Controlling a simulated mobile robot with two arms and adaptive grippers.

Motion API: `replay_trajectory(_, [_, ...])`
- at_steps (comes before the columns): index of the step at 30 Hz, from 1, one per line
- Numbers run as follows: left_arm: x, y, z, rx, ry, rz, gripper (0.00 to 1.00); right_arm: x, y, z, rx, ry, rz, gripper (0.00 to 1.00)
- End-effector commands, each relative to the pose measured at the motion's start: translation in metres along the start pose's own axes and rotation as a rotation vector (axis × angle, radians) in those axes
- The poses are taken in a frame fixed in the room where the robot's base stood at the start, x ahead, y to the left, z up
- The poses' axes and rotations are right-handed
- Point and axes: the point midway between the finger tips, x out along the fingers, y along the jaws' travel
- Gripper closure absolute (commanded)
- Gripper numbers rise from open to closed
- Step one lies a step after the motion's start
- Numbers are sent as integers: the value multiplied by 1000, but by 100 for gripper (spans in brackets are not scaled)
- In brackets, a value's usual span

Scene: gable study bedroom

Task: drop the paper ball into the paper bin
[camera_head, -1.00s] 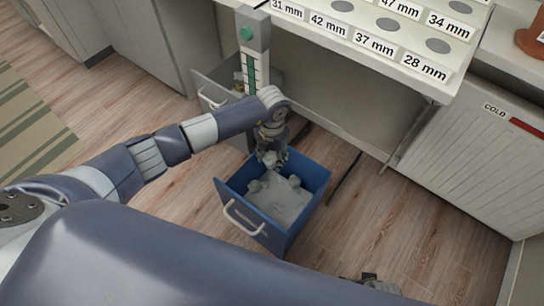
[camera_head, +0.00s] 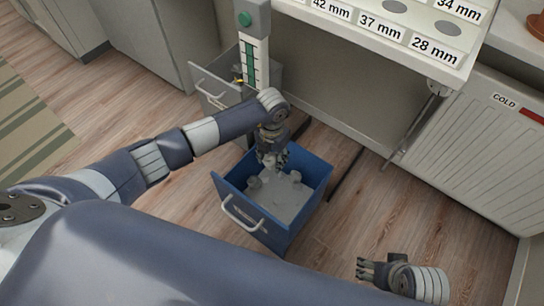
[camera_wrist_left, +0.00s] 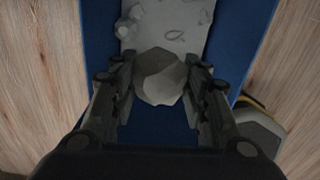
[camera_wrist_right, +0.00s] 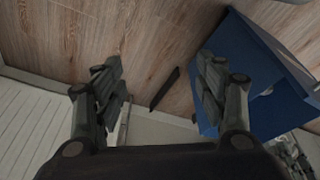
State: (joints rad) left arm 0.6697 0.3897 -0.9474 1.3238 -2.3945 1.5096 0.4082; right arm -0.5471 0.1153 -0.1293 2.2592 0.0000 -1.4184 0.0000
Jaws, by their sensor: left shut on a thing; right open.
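My left gripper (camera_head: 272,162) is over the far part of the open blue bin (camera_head: 296,228), shut on a pale grey paper ball. In the left wrist view the paper ball (camera_wrist_left: 160,82) sits between the two fingers, with the blue bin (camera_wrist_left: 262,25) below. Pale crumpled paper (camera_wrist_left: 178,22) lies inside the bin. The gap between the held ball and the bin's contents is hard to judge. My right gripper (camera_head: 368,270) is open and empty, low at the right; its spread fingers show in the right wrist view (camera_wrist_right: 158,68), apart from the bin.
A counter with size labels (camera_head: 380,30) overhangs at the back right. A ribbed white panel marked COLD (camera_head: 465,125) stands at the right.

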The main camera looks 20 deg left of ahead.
Motion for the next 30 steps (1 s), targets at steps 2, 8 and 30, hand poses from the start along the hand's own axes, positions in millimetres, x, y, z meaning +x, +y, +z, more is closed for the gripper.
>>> replay_trajectory(2, [4,0,0,0,0,0,70,-8,0,-1,0,7,1,35])
replay_trajectory(8, [7,0,0,0,0,0,70,-21,1,-2,1,11,2,35])
replay_trajectory(30, [7,0,0,0,0,0,34,-23,1,-2,1,12,2,35])
